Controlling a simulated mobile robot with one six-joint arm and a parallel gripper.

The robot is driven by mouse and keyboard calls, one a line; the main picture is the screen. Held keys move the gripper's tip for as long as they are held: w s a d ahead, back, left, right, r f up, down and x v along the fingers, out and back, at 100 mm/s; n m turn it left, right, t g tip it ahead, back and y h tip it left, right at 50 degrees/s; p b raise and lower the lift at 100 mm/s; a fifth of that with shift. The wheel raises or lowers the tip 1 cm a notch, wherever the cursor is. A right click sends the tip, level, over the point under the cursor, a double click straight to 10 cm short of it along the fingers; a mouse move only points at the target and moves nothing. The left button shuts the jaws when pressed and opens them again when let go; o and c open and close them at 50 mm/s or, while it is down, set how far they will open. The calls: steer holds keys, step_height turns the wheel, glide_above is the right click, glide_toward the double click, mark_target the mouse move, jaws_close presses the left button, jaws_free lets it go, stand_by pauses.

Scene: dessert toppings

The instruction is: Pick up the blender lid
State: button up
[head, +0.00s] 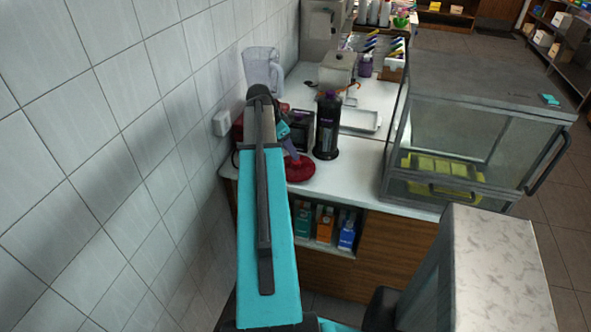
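A dark red round piece (299,169), which looks like the blender lid, lies on the white counter near its front left edge. A clear blender jug (262,66) stands farther back by the tiled wall. My turquoise arm reaches forward over the counter's left end. My gripper (290,149) points down just above and behind the red piece, partly hidden by my arm. I cannot tell whether its fingers touch the red piece or how far apart they are.
A black bottle (327,126) stands close right of the red piece, with a dark box-like appliance (301,128) behind. A glass display case (470,130) with yellow items fills the counter's right. A white tray (361,119) lies behind. The tiled wall is close on the left.

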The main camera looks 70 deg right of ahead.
mark_target(296, 166)
steer(key=shift+s+d+f, duration=0.15)
steer(key=shift+f, duration=0.45)
steer(key=shift+p+x, duration=1.55)
steer(key=shift+x, duration=1)
jaws_close()
